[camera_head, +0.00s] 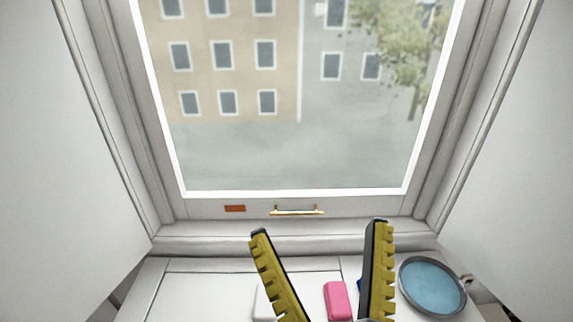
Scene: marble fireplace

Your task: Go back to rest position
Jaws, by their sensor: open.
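My gripper (319,230) shows at the bottom centre of the head view, its two black and yellow toothed fingers spread wide apart. It is open and nothing shows between the fingertips. A pink block (337,300) lies on the white surface, seen between the two fingers and lower in the picture than the tips. I cannot tell how far above the surface the fingers are. The rest of my arm is out of the frame.
A round grey-rimmed dish with a blue face (433,287) lies right of my right finger. A white object (264,303) and a dark blue one are partly hidden by the fingers. A closed window with a brass handle (297,211) stands behind; the ledge's left side looks clear.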

